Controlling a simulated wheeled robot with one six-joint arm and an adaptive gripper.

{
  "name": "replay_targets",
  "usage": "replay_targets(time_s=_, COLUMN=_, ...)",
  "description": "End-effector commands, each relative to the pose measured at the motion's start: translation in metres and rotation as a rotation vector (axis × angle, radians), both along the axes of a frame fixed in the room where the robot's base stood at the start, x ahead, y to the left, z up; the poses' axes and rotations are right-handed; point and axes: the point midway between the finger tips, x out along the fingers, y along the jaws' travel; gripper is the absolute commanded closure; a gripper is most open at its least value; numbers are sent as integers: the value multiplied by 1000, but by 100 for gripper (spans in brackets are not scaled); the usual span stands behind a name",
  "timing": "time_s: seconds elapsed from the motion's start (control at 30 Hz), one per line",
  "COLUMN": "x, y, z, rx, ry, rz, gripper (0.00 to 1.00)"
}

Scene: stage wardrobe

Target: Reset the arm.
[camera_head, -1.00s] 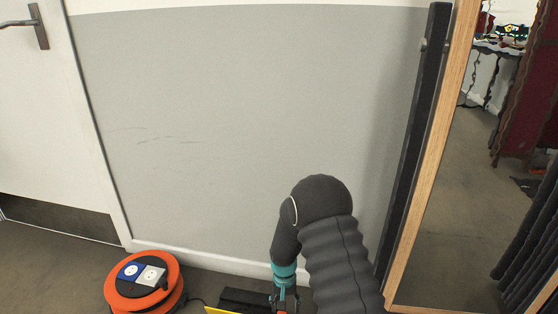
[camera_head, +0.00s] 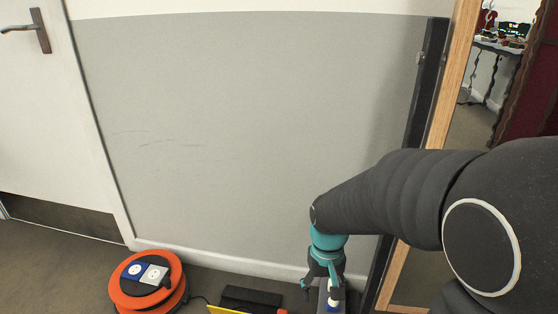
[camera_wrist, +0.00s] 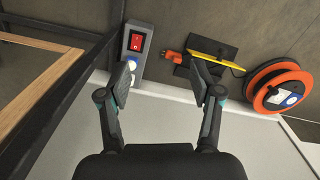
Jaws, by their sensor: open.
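My gripper (camera_head: 320,287) is open and points down low in front of the grey wall, near the floor. In the wrist view my gripper (camera_wrist: 165,74) shows two spread black fingers with nothing held between them. My dark arm comes in from the right in the head view. A grey power strip with a red switch and a socket (camera_wrist: 136,42) lies beyond the left finger in the wrist view. That finger overlaps the strip's near end in the picture; whether they touch, I cannot tell.
An orange cable reel (camera_head: 120,292) stands on the floor at left. A black plate (camera_head: 250,300) with a yellow piece (camera_wrist: 205,58) and an orange plug (camera_wrist: 172,54) lies beside the strip. A wood-framed mirror (camera_head: 448,95) stands at right. The grey wall (camera_head: 240,120) is close behind.

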Motion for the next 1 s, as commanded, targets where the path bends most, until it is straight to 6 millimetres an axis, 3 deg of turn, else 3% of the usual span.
replay_targets(time_s=0.03, x=-9, y=-5, z=19, rx=4, ry=-25, rz=-2, gripper=35)
replay_targets(time_s=0.1, x=-21, y=-10, z=37, rx=8, ry=-52, rz=-3, gripper=35)
replay_targets(time_s=0.6, x=-100, y=-42, z=146, rx=31, ry=-328, rz=-65, gripper=35)
replay_targets(time_s=0.83, x=-119, y=-52, z=189, rx=36, ry=-477, rz=-98, gripper=35)
replay_targets(time_s=1.0, x=-124, y=-56, z=207, rx=35, ry=-533, rz=-113, gripper=35)
